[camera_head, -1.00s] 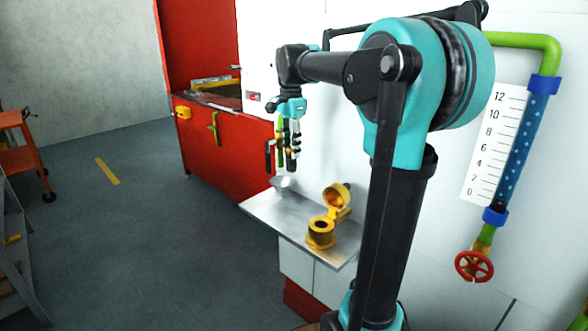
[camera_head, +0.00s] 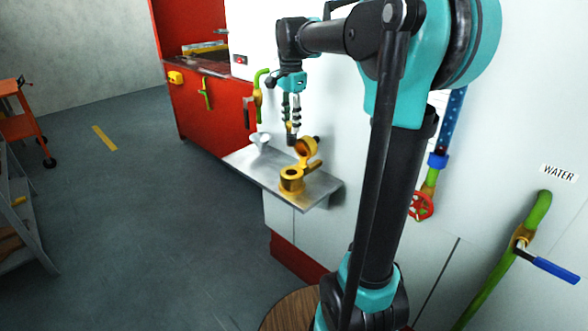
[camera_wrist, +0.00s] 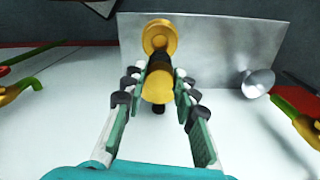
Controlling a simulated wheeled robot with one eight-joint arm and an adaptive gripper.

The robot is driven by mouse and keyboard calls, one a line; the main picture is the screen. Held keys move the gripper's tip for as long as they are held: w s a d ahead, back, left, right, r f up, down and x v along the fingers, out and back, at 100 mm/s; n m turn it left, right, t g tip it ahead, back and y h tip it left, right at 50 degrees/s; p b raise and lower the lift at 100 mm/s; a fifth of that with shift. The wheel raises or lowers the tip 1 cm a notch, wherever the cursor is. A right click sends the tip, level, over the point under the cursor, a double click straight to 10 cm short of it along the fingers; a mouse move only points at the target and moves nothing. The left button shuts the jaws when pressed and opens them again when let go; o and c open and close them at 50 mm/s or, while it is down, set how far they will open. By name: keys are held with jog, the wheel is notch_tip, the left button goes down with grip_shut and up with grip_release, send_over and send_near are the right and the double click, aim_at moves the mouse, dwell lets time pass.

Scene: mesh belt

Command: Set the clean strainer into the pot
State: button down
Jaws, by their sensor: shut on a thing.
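My gripper (camera_head: 291,122) points down above the shelf, just behind and above the yellow pot. It is shut on a small dark piece (camera_head: 292,139), which I take to be the strainer; the fingers hide most of it. The pot (camera_head: 291,181) stands on the shelf with its round lid (camera_head: 306,150) swung open and upright. In the wrist view, the pot (camera_wrist: 158,38) lies beyond the fingertips (camera_wrist: 160,78), and the yellow lid (camera_wrist: 157,86) shows between the fingers. I cannot tell whether the held piece touches the lid.
A metal shelf (camera_head: 262,168) carries the pot and a pale funnel (camera_head: 260,140) to its left. The white wall (camera_head: 345,120) is close behind. Green pipes and a red valve wheel (camera_head: 421,206) are at the right. A red cabinet (camera_head: 212,105) stands at the left; open floor lies in front.

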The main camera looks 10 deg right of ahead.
notch_tip(320, 180, down, 14)
jog(key=shift+f, duration=0.25)
jog(key=shift+f, duration=0.1)
jog(key=c, duration=1.2)
grip_release()
notch_tip(320, 180, up, 12)
jog(key=shift+r, duration=0.1)
jog(key=s+d+f+n+t, duration=0.1)
jog(key=s+f+n, duration=0.3)
jog(key=s+f, duration=0.3)
jog(key=s+d+f+n+t, duration=0.1)
jog(key=s+f+n, duration=0.3)
jog(key=s+f, duration=0.3)
jog(key=s+d+f+n+t, duration=0.2)
jog(key=s+f+n, duration=0.3)
jog(key=s+f, duration=0.3)
jog(key=shift+f, duration=0.7)
